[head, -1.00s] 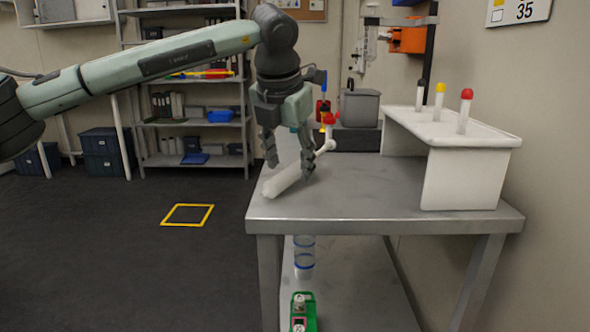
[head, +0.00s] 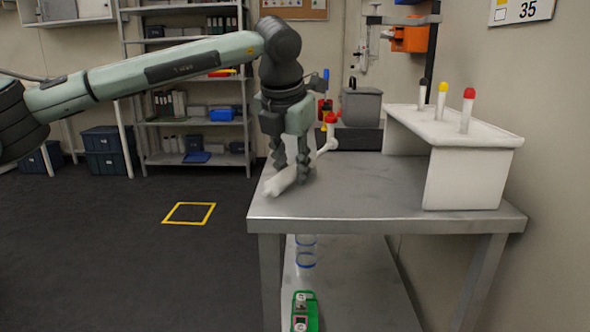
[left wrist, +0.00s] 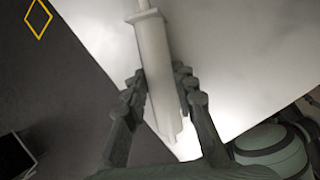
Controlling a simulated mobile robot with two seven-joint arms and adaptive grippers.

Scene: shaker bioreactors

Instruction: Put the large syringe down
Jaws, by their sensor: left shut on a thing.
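The large syringe is a white tube (head: 281,184) at the left end of the grey metal table (head: 385,200). In the left wrist view the white syringe (left wrist: 153,50) runs between the two fingers (left wrist: 161,85). It looks to be at or very near the tabletop; I cannot tell whether it touches. My right gripper is not in view.
A white rack (head: 455,180) with several capped tubes stands at the table's right. A grey box (head: 361,107) and a red-capped item (head: 331,118) are behind. A green item (head: 304,312) sits on the lower shelf. The table's middle is clear.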

